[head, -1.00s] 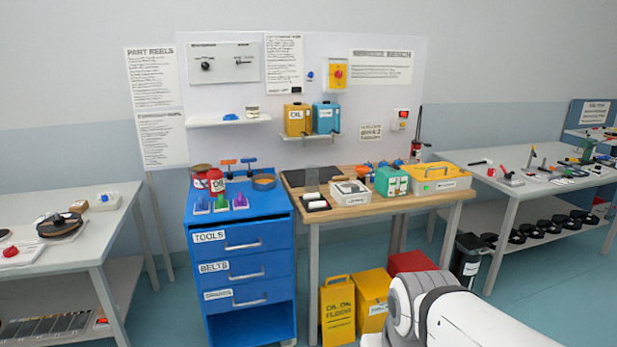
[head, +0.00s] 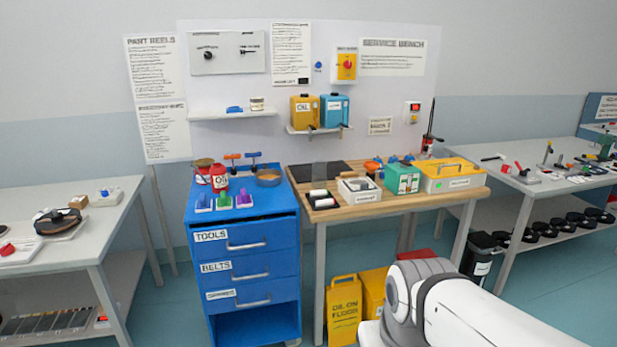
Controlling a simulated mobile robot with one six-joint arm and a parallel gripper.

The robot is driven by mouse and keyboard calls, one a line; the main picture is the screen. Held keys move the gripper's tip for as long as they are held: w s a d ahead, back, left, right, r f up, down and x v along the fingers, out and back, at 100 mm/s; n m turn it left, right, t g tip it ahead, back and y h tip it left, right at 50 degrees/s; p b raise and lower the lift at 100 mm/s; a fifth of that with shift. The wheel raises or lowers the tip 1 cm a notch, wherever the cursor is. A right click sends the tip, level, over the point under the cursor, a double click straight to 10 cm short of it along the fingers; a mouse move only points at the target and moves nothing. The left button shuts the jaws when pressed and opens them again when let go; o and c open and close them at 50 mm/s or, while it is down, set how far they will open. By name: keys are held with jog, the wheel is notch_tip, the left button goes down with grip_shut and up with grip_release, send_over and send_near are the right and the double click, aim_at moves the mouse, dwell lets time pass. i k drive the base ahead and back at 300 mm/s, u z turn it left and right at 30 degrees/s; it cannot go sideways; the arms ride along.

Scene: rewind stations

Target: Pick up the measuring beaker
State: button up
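A faint, see-through upright shape (head: 319,173) stands on the wooden service bench (head: 400,204), by the dark mat (head: 335,170). It may be the measuring beaker, but it is too small and pale to be sure. My gripper is out of view. Only white links of my arm show at the bottom right, in front of the bench and well apart from that shape.
The bench also holds a white box (head: 359,190), a green box (head: 402,179) and a yellow-topped case (head: 450,176). A blue drawer cabinet (head: 243,235) stands left of it. Side tables flank both.

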aim_at(319, 168)
jog(key=i, duration=2.55)
